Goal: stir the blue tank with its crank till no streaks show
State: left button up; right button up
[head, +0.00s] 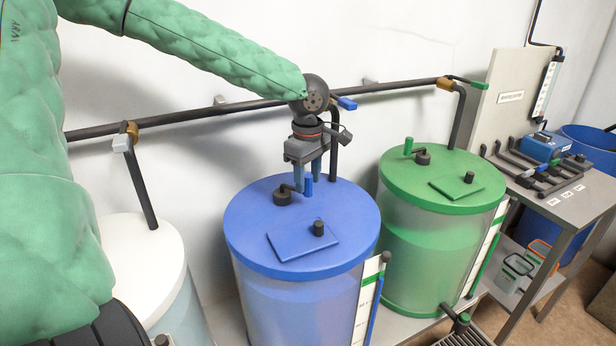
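The blue tank (245,236) stands in the middle, with a blue lid on a cloudy, translucent wall. Its crank has a dark hub (282,197) and an upright blue handle (308,187) near the back of the lid. My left gripper (308,180) points down over the lid, one finger on each side of the handle. The fingers are close together and look shut on it. A blue hatch (290,243) with a dark knob lies flat on the lid's front. I see no clear streaks through the visible wall, but its lower part is cut off. My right gripper is not in view.
A green tank (400,255) with its own crank stands close on the right, a white-lidded tank (140,262) on the left. A dark pipe (235,107) runs along the wall behind. A bench (570,205) with a blue box stands at the far right.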

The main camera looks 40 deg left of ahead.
pick_arm(q)
jog(key=shift+r, duration=0.1)
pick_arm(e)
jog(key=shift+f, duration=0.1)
pick_arm(q)
jog(key=shift+r, duration=0.3)
jog(key=shift+r+b, duration=0.7)
jog(key=shift+r, duration=2.8)
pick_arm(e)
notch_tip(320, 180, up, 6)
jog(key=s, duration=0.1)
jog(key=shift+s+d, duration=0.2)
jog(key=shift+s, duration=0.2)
